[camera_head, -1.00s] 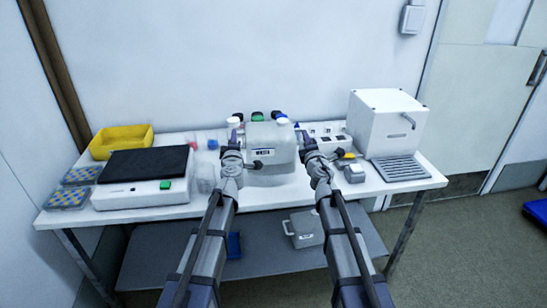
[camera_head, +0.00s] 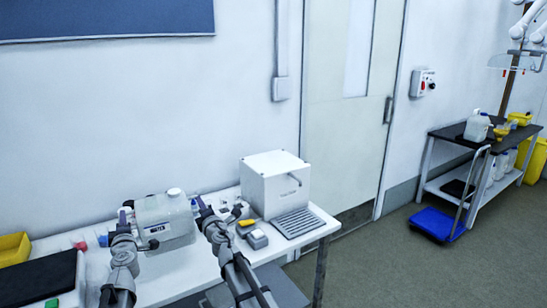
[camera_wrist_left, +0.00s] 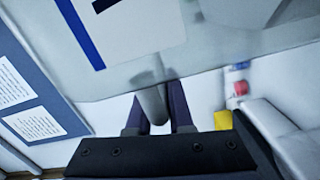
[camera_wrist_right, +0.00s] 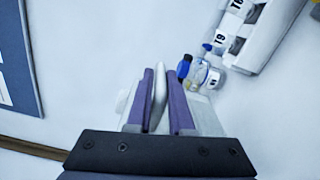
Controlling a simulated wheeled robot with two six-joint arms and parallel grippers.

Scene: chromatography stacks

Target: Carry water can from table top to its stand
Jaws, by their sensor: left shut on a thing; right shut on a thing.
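The water can (camera_head: 165,222) is a pale translucent container with a white cap and a label, over the white table in the head view. My left gripper (camera_head: 126,214) is shut on its left side, and my right gripper (camera_head: 200,208) is shut on its right side. In the left wrist view my purple fingers (camera_wrist_left: 155,115) grip a grey bar in front of the can wall (camera_wrist_left: 120,50). In the right wrist view my fingers (camera_wrist_right: 155,100) hold a thin whitish part. Whether the can's base touches the table is unclear.
A white box (camera_head: 275,185) with a grate stands right of the can, with small items (camera_head: 257,238) before it. A yellow tray (camera_head: 14,248) is at left. Across open floor at far right, a black-topped bench (camera_head: 450,134) holds another can (camera_head: 477,127); a blue trolley (camera_head: 436,224) stands by it.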

